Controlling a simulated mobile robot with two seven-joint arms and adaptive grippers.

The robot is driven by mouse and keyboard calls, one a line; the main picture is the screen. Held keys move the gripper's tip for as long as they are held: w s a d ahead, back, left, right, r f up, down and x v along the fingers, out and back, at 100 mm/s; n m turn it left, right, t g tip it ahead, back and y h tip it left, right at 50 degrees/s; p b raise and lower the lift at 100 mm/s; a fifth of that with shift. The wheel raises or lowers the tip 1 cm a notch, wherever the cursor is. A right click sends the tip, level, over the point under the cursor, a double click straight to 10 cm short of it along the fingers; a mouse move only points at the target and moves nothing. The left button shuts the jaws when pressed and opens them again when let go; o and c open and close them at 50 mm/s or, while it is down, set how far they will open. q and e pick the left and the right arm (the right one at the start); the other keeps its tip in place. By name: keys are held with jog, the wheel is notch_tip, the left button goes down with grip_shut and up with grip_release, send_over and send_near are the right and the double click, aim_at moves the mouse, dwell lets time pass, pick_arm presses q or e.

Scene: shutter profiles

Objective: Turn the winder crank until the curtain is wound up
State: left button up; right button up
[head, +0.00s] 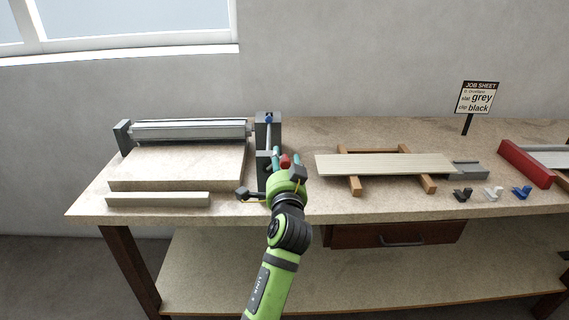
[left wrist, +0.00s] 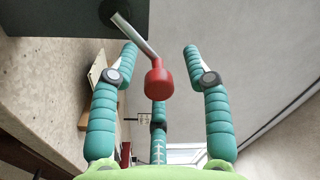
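The winder stands at the left of the bench, with a grey roller (head: 190,131) between a dark left bracket (head: 123,137) and a grey right housing (head: 262,130). Whether any curtain is wound on the roller is too small to tell. The crank's red knob (head: 285,160) shows at the housing's front. In the left wrist view the knob (left wrist: 159,82) sits on a pale crank rod (left wrist: 134,36). My left gripper (left wrist: 160,60) is open, its teal fingers around the knob with visible gaps at both sides. My right gripper is not in view.
A pale block (head: 175,168) and a cream bar (head: 158,200) lie before the roller. Right of my arm, a slatted panel (head: 385,164) rests on wooden supports. Several small clips (head: 493,193), a red-ended fixture (head: 525,163) and a job sheet (head: 477,97) are farther right.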

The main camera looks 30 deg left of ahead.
pick_arm(q)
jog(key=shift+s+d+f, duration=0.1)
jog(key=shift+s+d, duration=0.2)
jog(key=shift+d, duration=0.1)
jog(key=v, duration=0.6)
jog(key=shift+s, duration=0.3)
jog(key=shift+d, duration=0.1)
